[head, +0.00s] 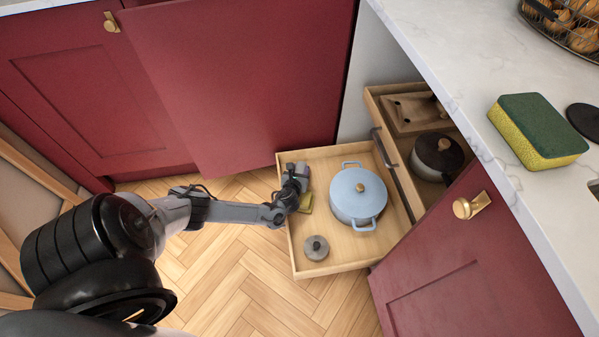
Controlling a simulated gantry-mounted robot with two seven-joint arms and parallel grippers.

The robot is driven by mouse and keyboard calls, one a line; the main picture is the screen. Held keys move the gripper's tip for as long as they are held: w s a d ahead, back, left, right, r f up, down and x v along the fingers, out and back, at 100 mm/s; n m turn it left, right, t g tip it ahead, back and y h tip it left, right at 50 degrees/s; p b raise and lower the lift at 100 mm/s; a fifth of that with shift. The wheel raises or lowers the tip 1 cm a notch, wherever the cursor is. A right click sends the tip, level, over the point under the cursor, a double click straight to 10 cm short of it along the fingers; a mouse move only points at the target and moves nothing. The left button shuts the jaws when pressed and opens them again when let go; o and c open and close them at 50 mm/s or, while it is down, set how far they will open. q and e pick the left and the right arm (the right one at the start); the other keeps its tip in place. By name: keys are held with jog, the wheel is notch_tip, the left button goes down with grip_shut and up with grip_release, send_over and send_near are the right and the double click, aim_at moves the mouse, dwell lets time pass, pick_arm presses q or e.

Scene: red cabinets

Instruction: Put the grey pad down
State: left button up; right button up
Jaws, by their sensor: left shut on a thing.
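My left gripper (299,178) is low over the left side of the open wooden drawer (331,154). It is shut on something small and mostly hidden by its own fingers. A small greyish patch, perhaps the grey pad (303,170), shows at its fingertips. I cannot tell whether it touches the drawer floor. My right gripper is not in view.
A light blue lidded pot (357,196) fills the drawer's middle. A small grey round item (316,248) sits near its front corner. An upper drawer (376,94) holds a dark pot (437,156). A green-yellow sponge (538,130) lies on the counter. Red doors (478,260) flank the drawers.

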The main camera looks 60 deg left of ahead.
pick_arm(q)
jog(key=shift+f+b, duration=0.3)
jog(key=shift+f, duration=0.25)
jog(key=o, duration=1.1)
jog(key=shift+r, duration=0.1)
